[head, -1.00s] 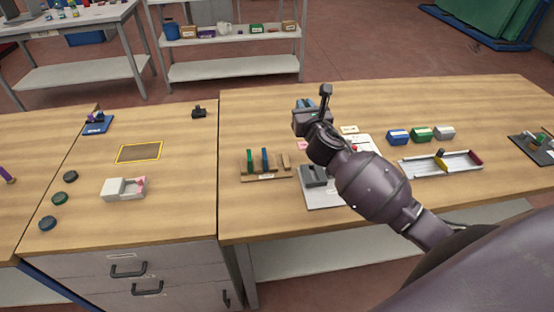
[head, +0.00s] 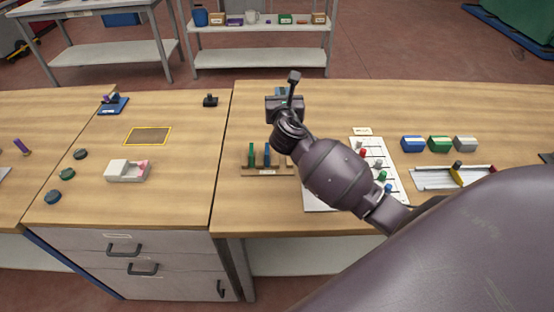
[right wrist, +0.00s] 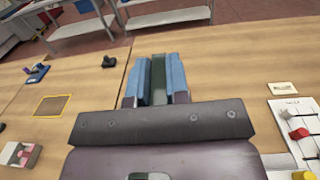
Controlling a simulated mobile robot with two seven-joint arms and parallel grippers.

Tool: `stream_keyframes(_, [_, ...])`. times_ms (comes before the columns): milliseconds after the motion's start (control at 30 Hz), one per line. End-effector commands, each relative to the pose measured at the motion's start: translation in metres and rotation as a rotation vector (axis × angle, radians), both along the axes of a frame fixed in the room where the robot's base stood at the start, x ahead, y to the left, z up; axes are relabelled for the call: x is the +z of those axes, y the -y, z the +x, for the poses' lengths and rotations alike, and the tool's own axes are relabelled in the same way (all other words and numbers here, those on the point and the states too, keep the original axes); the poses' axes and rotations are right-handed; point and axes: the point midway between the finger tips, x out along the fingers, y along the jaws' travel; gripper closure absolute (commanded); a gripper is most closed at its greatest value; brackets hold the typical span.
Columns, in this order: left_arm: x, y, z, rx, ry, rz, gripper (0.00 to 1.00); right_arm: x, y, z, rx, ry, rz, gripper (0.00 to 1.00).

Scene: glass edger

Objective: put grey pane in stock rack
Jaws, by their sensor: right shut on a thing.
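My right gripper (head: 282,92) reaches out over the right-hand table, pointing away from me. In the right wrist view its blue-padded fingers (right wrist: 176,78) are shut on a thin dark grey-green piece, which I take to be the grey pane (right wrist: 158,78). The wooden stock rack (head: 262,172) stands on the table below and nearer me than the gripper. A green pane (head: 251,153) and a blue pane (head: 267,154) stand upright in it. My left gripper is not in view.
A white board with coloured knobs (head: 384,164) lies right of the rack, partly behind my arm. Blue, green and grey boxes (head: 440,144) and a long tray (head: 430,178) are farther right. A yellow-edged mat (head: 148,136) and a pale box (head: 124,171) lie left.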

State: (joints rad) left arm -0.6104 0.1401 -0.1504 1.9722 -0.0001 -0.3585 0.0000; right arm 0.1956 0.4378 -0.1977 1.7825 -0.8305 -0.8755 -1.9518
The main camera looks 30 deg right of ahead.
Motion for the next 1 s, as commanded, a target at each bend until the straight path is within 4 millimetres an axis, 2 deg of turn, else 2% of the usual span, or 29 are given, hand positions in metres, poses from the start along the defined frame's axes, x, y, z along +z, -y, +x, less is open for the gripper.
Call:
stream_keyframes(133, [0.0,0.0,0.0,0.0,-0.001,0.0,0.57,-0.003,0.005,-0.003,-0.037,0.0,0.001,1.0])
stream_keyframes(267, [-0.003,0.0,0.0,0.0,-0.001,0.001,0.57,-0.019,0.007,-0.004,-0.051,-0.003,0.001,1.0])
stream_keyframes(800, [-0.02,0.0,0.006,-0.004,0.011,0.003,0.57,-0.135,0.007,-0.004,-0.05,-0.004,0.0,1.0])
stream_keyframes(1000, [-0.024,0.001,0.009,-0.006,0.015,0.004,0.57,-0.157,0.007,-0.004,-0.049,-0.001,0.0,1.0])
